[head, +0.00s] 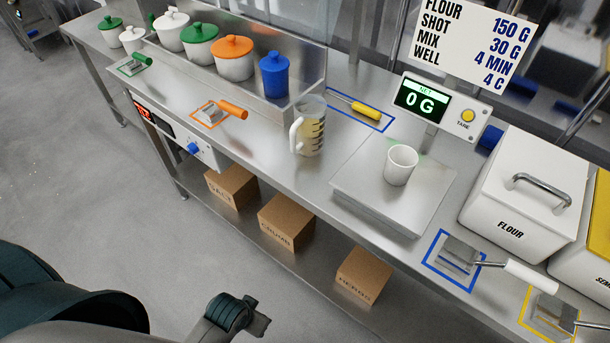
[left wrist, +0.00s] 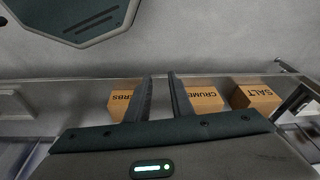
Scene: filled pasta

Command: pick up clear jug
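The clear jug (head: 310,128) stands upright on the steel counter, left of the scale, with its white handle on its left side and dark marks on its wall. It seems to hold some pale content low down. My left gripper (left wrist: 160,80) shows in the left wrist view with its two fingers apart and nothing between them. It is away from the jug, which is not in that view. An arm part of mine (head: 232,312) shows at the bottom of the head view, below the counter's front edge. My right gripper is not in view.
Lidded pots (head: 232,60) stand behind; a flour bin (head: 521,195) is right.

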